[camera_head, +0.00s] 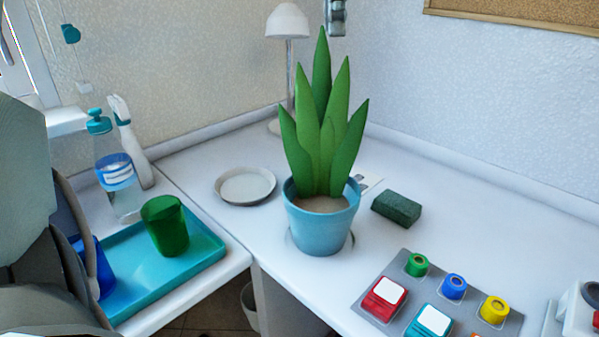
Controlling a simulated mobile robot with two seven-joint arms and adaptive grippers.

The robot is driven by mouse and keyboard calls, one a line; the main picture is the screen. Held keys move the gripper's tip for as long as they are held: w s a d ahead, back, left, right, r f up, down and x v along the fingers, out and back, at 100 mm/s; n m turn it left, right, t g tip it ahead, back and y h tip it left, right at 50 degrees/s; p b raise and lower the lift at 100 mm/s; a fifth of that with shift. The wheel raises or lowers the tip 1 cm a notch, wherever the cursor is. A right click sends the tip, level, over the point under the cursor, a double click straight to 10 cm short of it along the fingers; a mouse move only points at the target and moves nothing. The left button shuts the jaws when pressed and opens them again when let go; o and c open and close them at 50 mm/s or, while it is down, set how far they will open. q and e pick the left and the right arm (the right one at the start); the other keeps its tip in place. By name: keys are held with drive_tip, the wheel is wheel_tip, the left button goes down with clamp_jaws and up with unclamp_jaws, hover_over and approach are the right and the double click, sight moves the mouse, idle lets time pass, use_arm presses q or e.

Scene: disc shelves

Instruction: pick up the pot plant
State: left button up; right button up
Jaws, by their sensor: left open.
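The pot plant stands upright on the white counter, its blue pot (321,228) holding brown soil and several tall green pointed leaves (324,130). Nothing touches it that I can see. My left gripper (75,250) is at the left edge, open, with dark curved fingers. It is well to the left of the plant, in front of a blue cup (97,268) that it partly hides. I cannot tell whether it touches the cup. My right gripper is out of view.
A teal tray (205,262) holds a green cup (165,225). Spray bottles (115,170) stand behind it. A saucer (245,186), a lamp (288,22) and a green sponge (396,208) are near the plant. A grey panel (378,283) with coloured pieces lies front right.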

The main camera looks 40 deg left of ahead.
sight(327, 62)
use_arm(q)
drive_tip(key=shift+s+a+r, duration=0.25)
drive_tip(key=shift+s+r, duration=0.05)
drive_tip(key=shift+s, duration=0.05)
drive_tip(key=shift+f+y, duration=0.2)
drive_tip(key=shift+y, duration=0.1)
wheel_tip(327, 62, down, 7)
drive_tip(key=shift+s+f, duration=0.1)
drive_tip(key=shift+f, duration=0.1)
clamp_jaws()
drive_tip(key=shift+r, duration=0.1)
